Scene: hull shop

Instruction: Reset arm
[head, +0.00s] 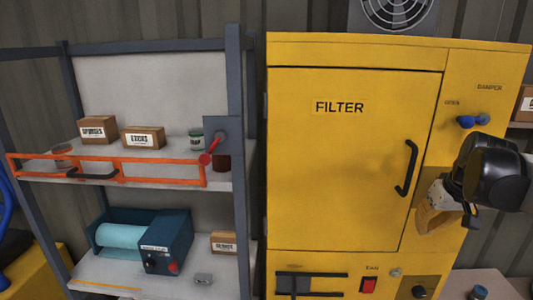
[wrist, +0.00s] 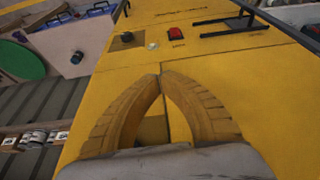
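My gripper (head: 428,222) is at the right of the head view, in front of the yellow filter cabinet (head: 350,180), below the blue damper knob and right of the door handle. In the wrist view its two yellow ribbed fingers (wrist: 160,80) curve inward and meet at the tips. Only yellow cabinet surface shows in the gap between them, so it is shut and empty. Whether the fingers touch the cabinet I cannot tell.
The filter door (head: 350,130) is shut, with a black handle (head: 406,168). Below are a red fan switch (head: 368,285) and a black knob (head: 418,291). Left stands a shelf rack with an orange guard frame (head: 160,171), boxes and a blue machine (head: 165,235).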

